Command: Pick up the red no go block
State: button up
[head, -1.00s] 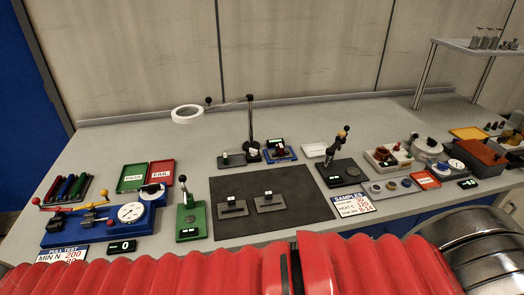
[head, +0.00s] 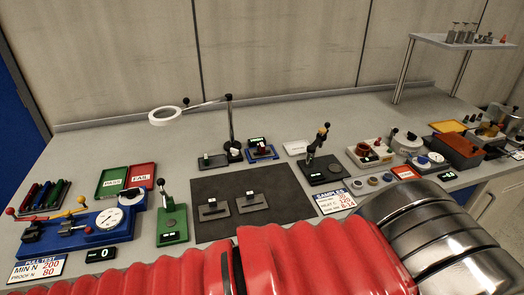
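I cannot pick out the red no go block for certain. Two small grey fixtures with upright pieces, a left one (head: 213,209) and a right one (head: 251,202), sit on the dark mat (head: 292,190). My gripper is not in view. The red ribbed cover and metal rings across the bottom appear to be mine.
A green tray (head: 113,181) and a red tray (head: 142,176) lie at the left, behind a blue pull tester (head: 98,236). A ring lamp (head: 165,116) stands at the back. A green-based press (head: 172,224) and a black-based press (head: 326,171) flank the mat.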

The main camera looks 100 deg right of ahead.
aim_at(261, 146)
jog(key=k, duration=2.65)
jog(key=z, duration=1.35)
jog(key=i, duration=0.5)
jog(key=u, duration=0.1)
